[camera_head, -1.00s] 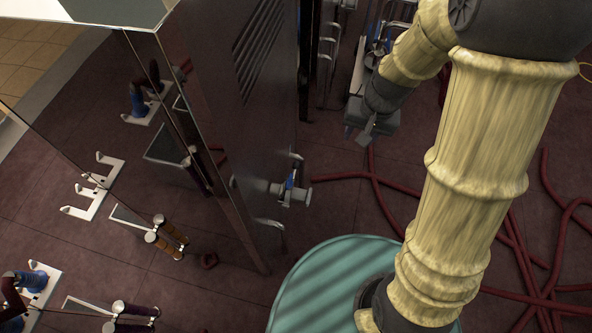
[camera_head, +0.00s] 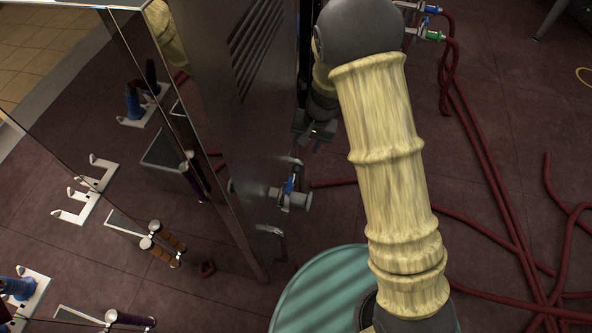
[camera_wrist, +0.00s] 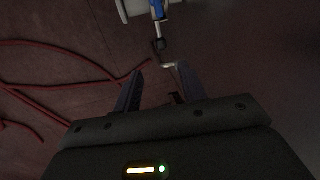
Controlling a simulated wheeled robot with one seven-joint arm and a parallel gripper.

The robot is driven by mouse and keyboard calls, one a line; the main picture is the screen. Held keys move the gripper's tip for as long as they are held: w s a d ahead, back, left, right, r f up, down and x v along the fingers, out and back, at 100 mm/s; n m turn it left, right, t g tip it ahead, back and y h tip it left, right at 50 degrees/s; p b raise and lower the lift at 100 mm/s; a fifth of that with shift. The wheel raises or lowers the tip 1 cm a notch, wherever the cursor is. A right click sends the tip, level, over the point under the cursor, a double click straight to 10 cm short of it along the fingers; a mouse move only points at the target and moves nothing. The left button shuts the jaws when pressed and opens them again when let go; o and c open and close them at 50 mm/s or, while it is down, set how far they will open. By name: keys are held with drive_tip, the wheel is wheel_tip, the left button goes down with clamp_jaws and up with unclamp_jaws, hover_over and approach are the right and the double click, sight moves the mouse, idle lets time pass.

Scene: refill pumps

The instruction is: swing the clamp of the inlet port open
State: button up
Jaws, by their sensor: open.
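The inlet port (camera_head: 297,200) is a short metal stub on the side of the dark cabinet, in the middle of the head view. Its clamp (camera_head: 289,185) has a blue part and sits around the stub; I cannot tell whether it is latched. In the wrist view the clamp's blue part (camera_wrist: 158,8) shows at the top edge, with a thin rod ending in a dark tip. My gripper (camera_head: 318,138) is open and empty, above the port and apart from it. In the wrist view its fingers (camera_wrist: 160,76) point toward the clamp.
The cabinet (camera_head: 225,120) stands close to the left of my gripper. A bent metal handle (camera_head: 288,161) juts out just above the port. Dark red hoses (camera_head: 490,170) lie on the floor to the right. A teal round surface (camera_head: 310,290) is below.

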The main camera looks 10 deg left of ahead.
sight(295, 172)
drive_tip(key=a+f, duration=0.1)
drive_tip(key=f, duration=0.4)
drive_tip(key=a+f, duration=0.1)
drive_tip(key=f, duration=0.5)
drive_tip(key=a+f, duration=0.1)
drive_tip(key=f, duration=0.4)
drive_tip(key=shift+a+f, duration=0.1)
drive_tip(key=shift+f, duration=0.05)
clamp_jaws()
